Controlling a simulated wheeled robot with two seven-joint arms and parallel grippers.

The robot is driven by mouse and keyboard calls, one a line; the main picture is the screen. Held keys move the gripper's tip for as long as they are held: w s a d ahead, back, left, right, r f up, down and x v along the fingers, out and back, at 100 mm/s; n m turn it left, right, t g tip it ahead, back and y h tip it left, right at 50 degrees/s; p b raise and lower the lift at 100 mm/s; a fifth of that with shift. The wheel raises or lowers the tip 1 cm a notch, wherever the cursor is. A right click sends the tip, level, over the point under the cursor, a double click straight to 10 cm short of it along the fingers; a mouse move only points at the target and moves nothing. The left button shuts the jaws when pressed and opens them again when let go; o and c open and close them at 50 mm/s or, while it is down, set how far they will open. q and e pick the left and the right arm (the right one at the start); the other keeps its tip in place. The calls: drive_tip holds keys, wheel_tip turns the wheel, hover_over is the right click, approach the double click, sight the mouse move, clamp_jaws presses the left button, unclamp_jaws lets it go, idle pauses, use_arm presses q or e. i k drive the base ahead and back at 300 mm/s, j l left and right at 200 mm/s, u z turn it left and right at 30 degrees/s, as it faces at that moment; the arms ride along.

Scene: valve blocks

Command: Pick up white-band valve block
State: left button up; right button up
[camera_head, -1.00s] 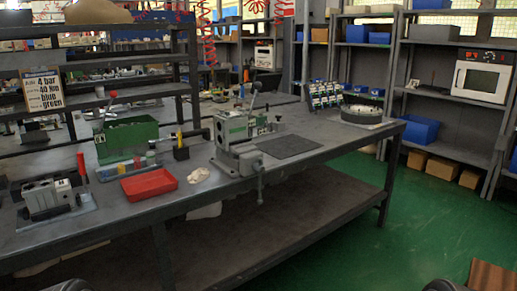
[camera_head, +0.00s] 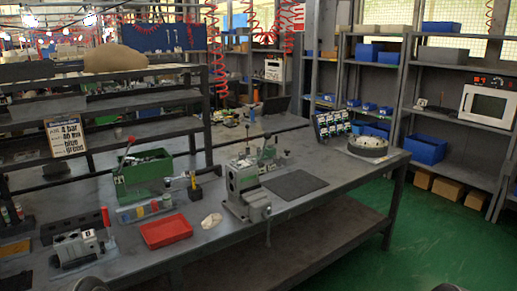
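No block shows a white band that I can make out at this size. A grey metal valve block (camera_head: 75,246) with round bores sits on a plate at the near left of the workbench, beside a red upright handle. A green and grey block (camera_head: 242,178) stands upright at the vise (camera_head: 252,203) in the middle of the bench; a band on it cannot be made out. A rack of small pale and dark pieces (camera_head: 332,124) stands at the back of the bench. Neither gripper can be recognised; only dark rounded shapes, probably mine, cross the bottom edge.
On the workbench (camera_head: 325,205) are a red tray (camera_head: 166,231), a green bin (camera_head: 143,174), a pale crumpled thing (camera_head: 211,220), a black mat (camera_head: 295,184) and a round fixture (camera_head: 367,147). Shelves stand behind and right. Green floor (camera_head: 350,265) is open at right.

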sight(75, 244)
drive_tip(key=u, duration=1.35)
drive_tip(key=i+j, duration=0.2)
drive_tip(key=i, duration=0.15)
drive_tip(key=i+j, duration=0.2)
drive_tip(key=i, duration=0.2)
drive_tip(key=i+j, duration=0.2)
drive_tip(key=i, duration=0.15)
drive_tip(key=z, duration=1.3)
